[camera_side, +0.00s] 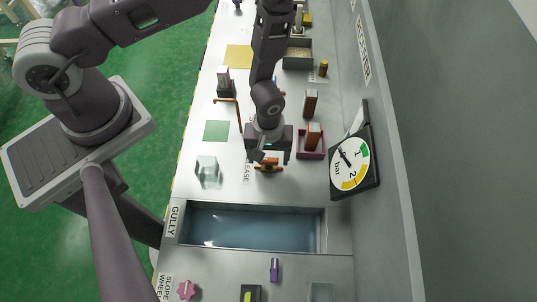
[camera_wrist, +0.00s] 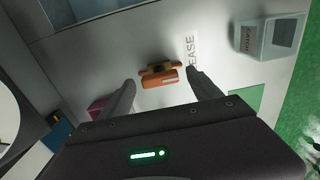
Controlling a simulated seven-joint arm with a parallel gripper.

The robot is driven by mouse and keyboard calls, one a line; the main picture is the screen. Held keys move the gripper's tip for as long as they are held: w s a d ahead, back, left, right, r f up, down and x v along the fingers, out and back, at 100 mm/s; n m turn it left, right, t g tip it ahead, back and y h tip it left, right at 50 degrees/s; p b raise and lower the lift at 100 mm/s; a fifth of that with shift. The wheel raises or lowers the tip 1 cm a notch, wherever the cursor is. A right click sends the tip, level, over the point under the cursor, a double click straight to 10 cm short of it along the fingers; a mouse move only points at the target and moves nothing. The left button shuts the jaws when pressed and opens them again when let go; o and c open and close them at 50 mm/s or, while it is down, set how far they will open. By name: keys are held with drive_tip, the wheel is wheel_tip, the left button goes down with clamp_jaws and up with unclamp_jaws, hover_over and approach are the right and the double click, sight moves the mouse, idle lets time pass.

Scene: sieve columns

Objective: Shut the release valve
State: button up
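The release valve (camera_side: 268,166) has an orange bar handle on a darker brown mount, beside a label (camera_side: 247,172) partly hidden so that only "EASE" reads. In the wrist view the valve (camera_wrist: 158,76) shows its orange bar lying crosswise, slightly tilted, ahead of and between my fingertips. My gripper (camera_side: 272,157) points down just above the valve. Its two fingers stand apart with nothing held between them. No contact with the handle can be made out. A round gauge (camera_side: 350,164) with green and yellow bands marked 1 and 2 bar stands to the right.
A clear box (camera_side: 208,171) stands left of the valve. A magenta tray (camera_side: 310,153) with a brown block (camera_side: 314,134) is close on the right. A water-filled gully (camera_side: 252,228) lies in front. A green square (camera_side: 216,131) and an orange-brown pipe or rod (camera_side: 239,113) lie behind left.

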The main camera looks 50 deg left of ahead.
drive_tip(key=c, duration=1.3)
drive_tip(key=shift+c, duration=0.2)
drive_tip(key=shift+m, duration=0.4)
drive_tip(key=m, duration=0.8)
drive_tip(key=shift+m, duration=0.3)
drive_tip(key=m, duration=0.4)
drive_tip(key=shift+m, duration=2.2)
